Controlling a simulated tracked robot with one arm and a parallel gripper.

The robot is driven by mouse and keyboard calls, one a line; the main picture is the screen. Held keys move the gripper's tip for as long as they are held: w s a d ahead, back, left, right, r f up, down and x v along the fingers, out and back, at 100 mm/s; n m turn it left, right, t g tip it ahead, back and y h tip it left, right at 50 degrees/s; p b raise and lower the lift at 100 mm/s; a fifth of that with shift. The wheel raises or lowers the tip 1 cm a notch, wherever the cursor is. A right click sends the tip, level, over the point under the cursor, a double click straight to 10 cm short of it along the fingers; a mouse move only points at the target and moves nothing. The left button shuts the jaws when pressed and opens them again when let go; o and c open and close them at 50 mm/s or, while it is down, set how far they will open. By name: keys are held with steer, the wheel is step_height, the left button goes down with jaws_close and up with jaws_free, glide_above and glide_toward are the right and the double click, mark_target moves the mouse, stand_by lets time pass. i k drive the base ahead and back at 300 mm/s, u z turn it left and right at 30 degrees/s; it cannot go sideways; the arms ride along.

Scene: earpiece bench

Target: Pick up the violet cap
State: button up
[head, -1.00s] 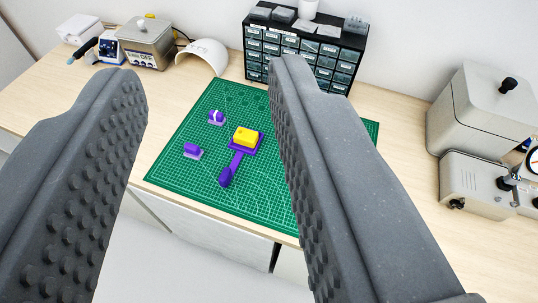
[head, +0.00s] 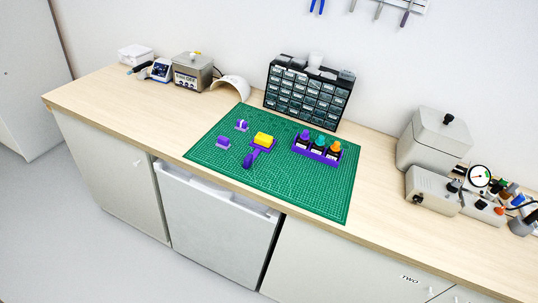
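A violet cap (head: 305,134) tops the leftmost of three dark bottles in a violet rack (head: 317,156) on the right part of the green mat. It appears upright, but is small at this distance. A teal cap (head: 320,140) and an orange cap (head: 336,147) top the other two bottles. My gripper is out of the present view, so its opening does not show.
A drawer cabinet (head: 308,93) stands behind; grey machines (head: 433,140) stand right. The mat's front right is clear.

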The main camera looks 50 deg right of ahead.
mark_target(305, 136)
steer(key=z, duration=0.2)
steer(key=i, duration=1.45)
steer(key=z, duration=1.45)
steer(key=i, duration=0.8)
steer(key=z, duration=0.4)
steer(key=k, duration=0.6)
steer(key=z, duration=0.15)
steer(key=i, duration=0.5)
steer(key=z, duration=0.05)
